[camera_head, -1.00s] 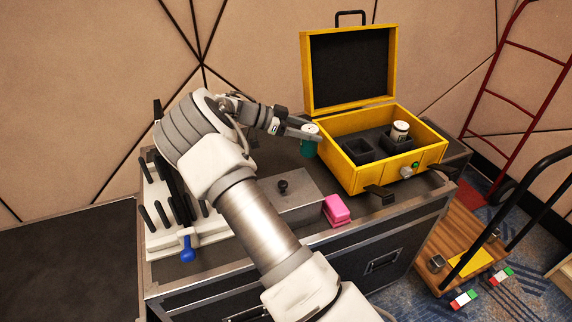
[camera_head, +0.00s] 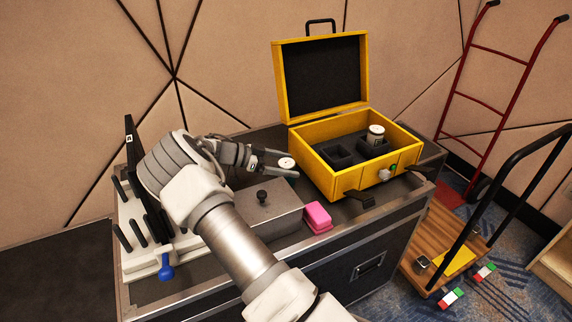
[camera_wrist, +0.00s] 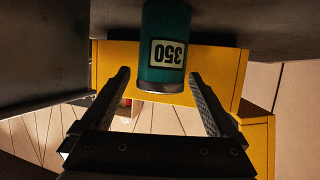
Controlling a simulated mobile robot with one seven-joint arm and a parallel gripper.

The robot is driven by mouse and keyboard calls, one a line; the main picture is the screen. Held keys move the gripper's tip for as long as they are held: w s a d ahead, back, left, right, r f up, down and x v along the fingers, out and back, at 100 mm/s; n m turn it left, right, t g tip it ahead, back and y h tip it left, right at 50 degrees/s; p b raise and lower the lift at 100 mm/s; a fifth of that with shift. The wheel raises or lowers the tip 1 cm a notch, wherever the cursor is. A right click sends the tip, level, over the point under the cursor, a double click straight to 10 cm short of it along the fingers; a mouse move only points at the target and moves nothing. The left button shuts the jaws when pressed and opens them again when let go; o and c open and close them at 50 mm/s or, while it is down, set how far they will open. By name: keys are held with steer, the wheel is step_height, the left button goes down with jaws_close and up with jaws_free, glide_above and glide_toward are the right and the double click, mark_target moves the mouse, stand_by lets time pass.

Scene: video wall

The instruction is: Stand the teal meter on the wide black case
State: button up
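The teal meter (camera_wrist: 163,45) carries a white "350" label, which reads upside down in the wrist view. Its pale round top (camera_head: 286,163) shows in the head view, left of the yellow box; its body there is mostly hidden. It appears upright on the dark top of the wide black case (camera_head: 350,210), though its base is not clearly visible. My gripper (camera_wrist: 160,80) is open, with its fingers on either side of the meter's top end and visible gaps between them and the meter.
An open yellow box (camera_head: 345,175) with a white-topped cylinder (camera_head: 376,134) inside stands close to the right. A grey lidded block (camera_head: 262,212), a pink block (camera_head: 318,216) and a white rack (camera_head: 140,235) of black rods crowd the front and left. A trolley (camera_head: 440,258) stands right.

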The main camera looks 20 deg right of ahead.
steer(key=p+v, duration=0.2)
steer(key=v, duration=1)
steer(key=s+d+r+n+t+y, duration=0.1)
steer(key=s+r+n+t+y, duration=0.1)
steer(key=s+r+n+y, duration=1.05)
steer(key=s+a+r+n+t, duration=0.1)
steer(key=s+a+n+t, duration=0.1)
steer(key=s, duration=0.5)
steer(key=s+a+r+n+t, duration=0.2)
steer(key=s+n, duration=0.1)
steer(key=s, duration=0.5)
steer(key=s+a+r+n+t, duration=0.2)
steer(key=s+a, duration=0.1)
steer(key=s, duration=0.5)
steer(key=shift+n+y+b, duration=0.3)
steer(key=shift+n+y, duration=0.05)
steer(key=shift+s+r, duration=0.1)
steer(key=shift+r, duration=0.15)
step_height(320, 180, up, 14)
steer(key=p, duration=1.4)
steer(key=shift+r, duration=0.15)
